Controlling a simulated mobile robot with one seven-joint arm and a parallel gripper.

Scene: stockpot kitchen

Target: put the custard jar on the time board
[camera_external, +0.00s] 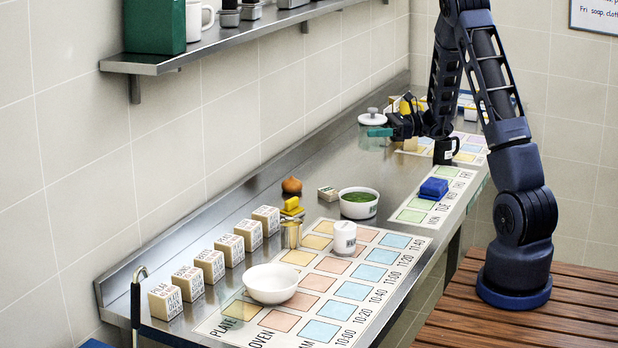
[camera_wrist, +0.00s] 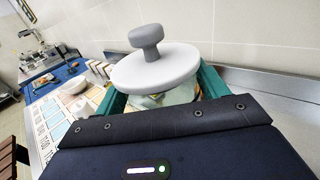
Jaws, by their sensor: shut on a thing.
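A lidded glass jar (camera_external: 371,137), which looks like the custard jar, is at the far part of the steel counter near the wall. It has a pale grey round lid with a knob, and its label is not readable. My gripper (camera_external: 380,132) is shut on it, with teal fingers on either side of the jar in the wrist view (camera_wrist: 155,72). The lid hides most of the jar there, and I cannot tell whether its base touches the counter. The time board (camera_external: 367,272), a white sheet of coloured squares with printed times, lies flat on the near counter.
A blue block (camera_external: 433,188) sits on the day strip. A black mug (camera_external: 446,150) is near my arm.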

